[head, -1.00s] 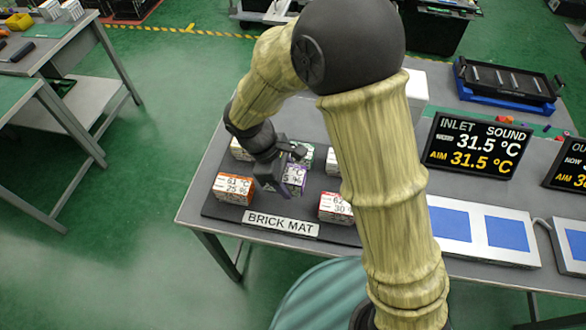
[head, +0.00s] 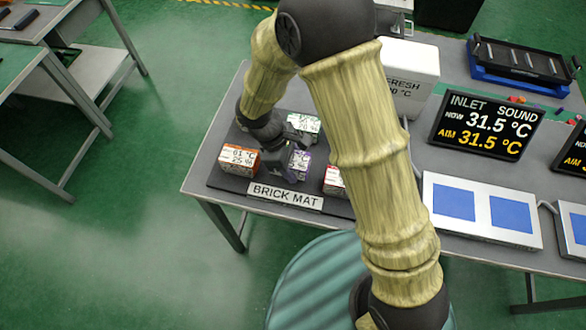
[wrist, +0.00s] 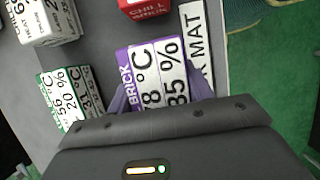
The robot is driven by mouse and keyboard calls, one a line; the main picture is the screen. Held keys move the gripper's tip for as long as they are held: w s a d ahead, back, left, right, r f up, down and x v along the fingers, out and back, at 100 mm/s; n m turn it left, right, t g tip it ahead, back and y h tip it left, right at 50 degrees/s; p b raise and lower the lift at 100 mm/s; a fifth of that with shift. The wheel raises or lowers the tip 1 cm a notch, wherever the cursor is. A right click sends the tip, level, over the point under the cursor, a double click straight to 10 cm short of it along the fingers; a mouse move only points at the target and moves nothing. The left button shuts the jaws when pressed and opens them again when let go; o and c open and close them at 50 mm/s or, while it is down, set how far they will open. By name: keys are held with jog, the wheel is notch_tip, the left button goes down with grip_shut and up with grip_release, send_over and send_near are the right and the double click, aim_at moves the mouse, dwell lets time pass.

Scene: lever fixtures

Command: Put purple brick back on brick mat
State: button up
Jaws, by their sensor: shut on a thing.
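The purple brick (head: 301,163) has white faces with printed numbers. My gripper (head: 287,164) is shut on it, over the front part of the dark brick mat (head: 222,181). In the wrist view the purple brick (wrist: 153,72) is between my two fingers (wrist: 160,92), just beside the BRICK MAT label (wrist: 194,45). Its underside is hidden, so I cannot tell if it touches the mat. An orange brick (head: 239,160) is to its left, a green brick (head: 303,123) behind it and a red brick (head: 333,181) to its right, partly behind my arm.
A white box (head: 412,75) stands behind my arm. An INLET SOUND display (head: 485,125), a panel with blue squares (head: 483,210) and a blue tray (head: 520,70) are on the right. Another white-faced brick (wrist: 45,22) shows in the wrist view.

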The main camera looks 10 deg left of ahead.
aim_at(293, 171)
jog(key=shift+f, duration=1.85)
jog(key=shift+f, duration=0.1)
jog(key=o, duration=1.3)
jog(key=v, duration=1.2)
jog(key=shift+d, duration=0.1)
